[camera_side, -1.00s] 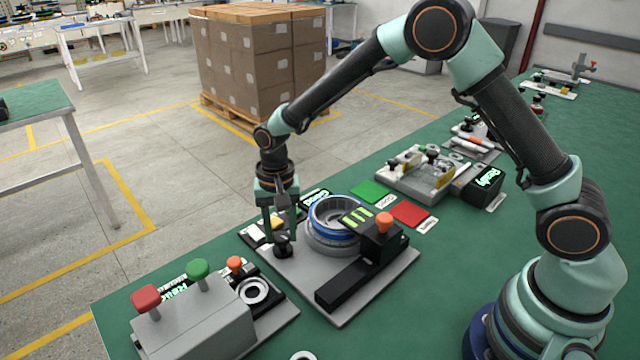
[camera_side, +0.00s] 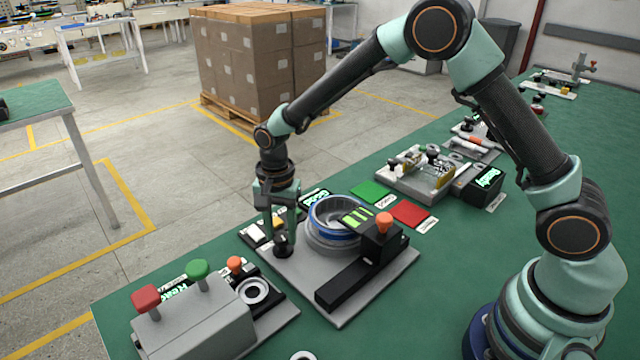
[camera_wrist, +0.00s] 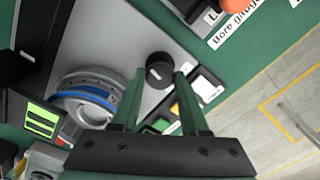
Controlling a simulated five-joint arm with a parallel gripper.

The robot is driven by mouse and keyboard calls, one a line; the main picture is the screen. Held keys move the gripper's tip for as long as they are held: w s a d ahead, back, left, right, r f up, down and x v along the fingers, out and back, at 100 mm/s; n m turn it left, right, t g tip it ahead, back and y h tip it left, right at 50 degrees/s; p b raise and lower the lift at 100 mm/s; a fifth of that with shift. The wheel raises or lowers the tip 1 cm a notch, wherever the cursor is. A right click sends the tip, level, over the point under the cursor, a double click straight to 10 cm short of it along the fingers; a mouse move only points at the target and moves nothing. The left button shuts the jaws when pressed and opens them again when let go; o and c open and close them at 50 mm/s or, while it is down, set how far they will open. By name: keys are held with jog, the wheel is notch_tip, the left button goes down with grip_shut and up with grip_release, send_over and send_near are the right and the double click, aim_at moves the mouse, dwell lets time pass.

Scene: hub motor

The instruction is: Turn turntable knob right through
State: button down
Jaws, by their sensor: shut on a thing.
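The black turntable knob (camera_side: 283,251) stands at the left corner of the grey fixture plate (camera_side: 345,310). In the wrist view the round black knob (camera_wrist: 159,70) shows between the fingertips. My gripper (camera_side: 282,238) points straight down and is shut on the knob; its two green fingers also show in the wrist view (camera_wrist: 160,72). The turntable carries a ring-shaped hub (camera_side: 333,232) with a blue band, just right of the gripper. The hub also shows at the left of the wrist view (camera_wrist: 88,88). The fingers partly hide the knob in the side view.
A black gauge block with an orange knob (camera_side: 384,222) and a green-lit display stands right of the hub. A grey box with red (camera_side: 145,298) and green levers is at front left. Green (camera_side: 370,192) and red pads (camera_side: 409,214) lie behind.

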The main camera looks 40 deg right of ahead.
aim_at(281, 236)
jog(key=shift+r, duration=0.1)
jog(key=shift+c, duration=2.1)
grip_release()
notch_tip(281, 236, up, 12)
